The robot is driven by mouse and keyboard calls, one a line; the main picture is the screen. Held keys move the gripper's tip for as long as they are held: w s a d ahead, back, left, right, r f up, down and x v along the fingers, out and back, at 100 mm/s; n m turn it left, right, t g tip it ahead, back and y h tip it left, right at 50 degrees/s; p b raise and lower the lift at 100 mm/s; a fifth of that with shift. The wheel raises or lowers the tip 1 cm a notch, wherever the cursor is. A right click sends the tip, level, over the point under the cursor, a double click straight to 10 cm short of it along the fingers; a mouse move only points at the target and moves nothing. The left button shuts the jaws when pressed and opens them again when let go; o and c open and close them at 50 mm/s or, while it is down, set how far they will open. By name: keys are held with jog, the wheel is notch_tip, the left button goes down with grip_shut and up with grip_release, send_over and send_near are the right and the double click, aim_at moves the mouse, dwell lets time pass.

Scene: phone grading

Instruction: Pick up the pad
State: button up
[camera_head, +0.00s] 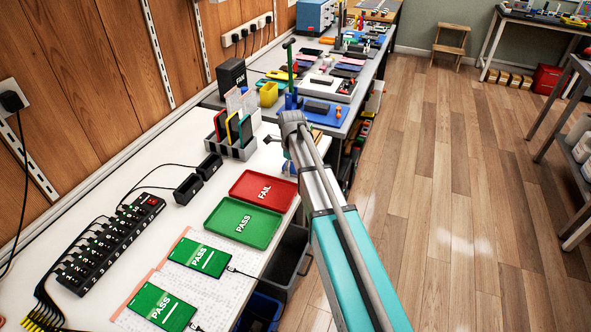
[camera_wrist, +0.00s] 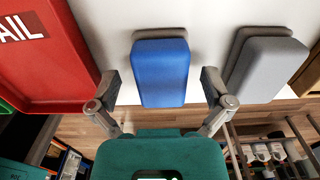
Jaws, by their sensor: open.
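A blue pad (camera_wrist: 160,65), a rounded block, lies on the white bench top near its front edge in the wrist view. A similar grey pad (camera_wrist: 268,68) lies to its right. The task does not say which pad is meant. My gripper (camera_wrist: 160,84) is open, with one finger on each side of the near part of the blue pad. Gaps show between both fingers and the blue pad, and nothing is held. In the head view my arm largely hides this spot.
The red FAIL tray (camera_head: 264,191) is just left of the pads, with the green PASS tray (camera_head: 243,224) nearer. Two phones reading PASS (camera_head: 199,257) lie on a patterned mat. A rack (camera_head: 233,146) holding phones stands behind. The bench edge drops to bins.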

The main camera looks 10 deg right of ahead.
jog(key=shift+s, duration=0.1)
jog(key=c, duration=1.2)
jog(key=shift+r, duration=0.25)
jog(key=shift+c, duration=0.2)
jog(key=shift+r+p, duration=0.85)
jog(key=shift+p, duration=0.2)
jog(key=s+a+r+p, duration=0.1)
jog(key=s+r+p, duration=0.9)
jog(key=s, duration=0.3)
jog(key=shift+s+r+p, duration=0.4)
jog(key=shift+p, duration=0.05)
